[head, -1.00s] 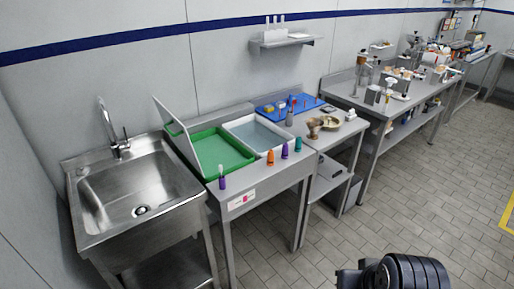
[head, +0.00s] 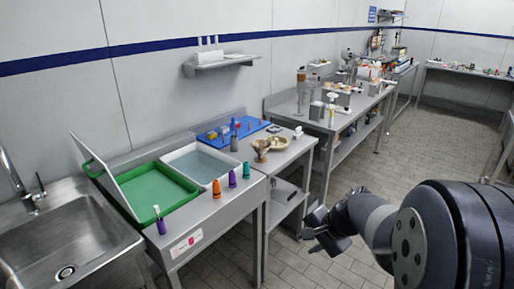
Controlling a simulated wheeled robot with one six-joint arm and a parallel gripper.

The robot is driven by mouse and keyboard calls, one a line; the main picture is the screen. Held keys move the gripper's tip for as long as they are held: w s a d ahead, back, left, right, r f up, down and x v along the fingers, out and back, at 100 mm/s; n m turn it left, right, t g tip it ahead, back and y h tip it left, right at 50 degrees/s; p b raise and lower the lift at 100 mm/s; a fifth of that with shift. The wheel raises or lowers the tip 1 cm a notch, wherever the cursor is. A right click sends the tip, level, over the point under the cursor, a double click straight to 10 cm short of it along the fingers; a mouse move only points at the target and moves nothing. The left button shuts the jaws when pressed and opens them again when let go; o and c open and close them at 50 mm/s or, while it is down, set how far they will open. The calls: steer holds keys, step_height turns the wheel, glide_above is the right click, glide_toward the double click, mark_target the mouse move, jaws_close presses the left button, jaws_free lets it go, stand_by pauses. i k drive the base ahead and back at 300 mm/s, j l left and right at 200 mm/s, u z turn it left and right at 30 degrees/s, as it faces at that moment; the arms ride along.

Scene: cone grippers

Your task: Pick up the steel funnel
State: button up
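I cannot pick out the steel funnel for certain among the small things on the benches. A brown, waisted, cone-like piece (head: 261,150) stands on the near bench next to a shallow tan bowl (head: 279,144). Several small metallic and tan items stand on the far steel bench (head: 345,127), too small to tell apart. My gripper (head: 316,228) is at the lower right, in front of the benches and well apart from anything on them. Its fingers are dark and small, and whether they are open is unclear.
A steel sink (head: 75,235) is at the left. A green tray (head: 166,191) with a raised lid and a white tray (head: 201,163) sit on the near bench, with orange, purple and teal cones along its front edge. A blue board (head: 220,131) lies behind. Tiled floor is clear at the right.

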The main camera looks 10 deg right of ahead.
mark_target(261, 147)
steer(key=i+l, duration=0.1)
steer(key=i, duration=0.4)
steer(key=i+l+u, duration=0.1)
steer(key=i, duration=0.4)
steer(key=i+l, duration=0.2)
steer(key=i, duration=0.3)
steer(key=i+l+u, duration=0.15)
steer(key=i, duration=0.35)
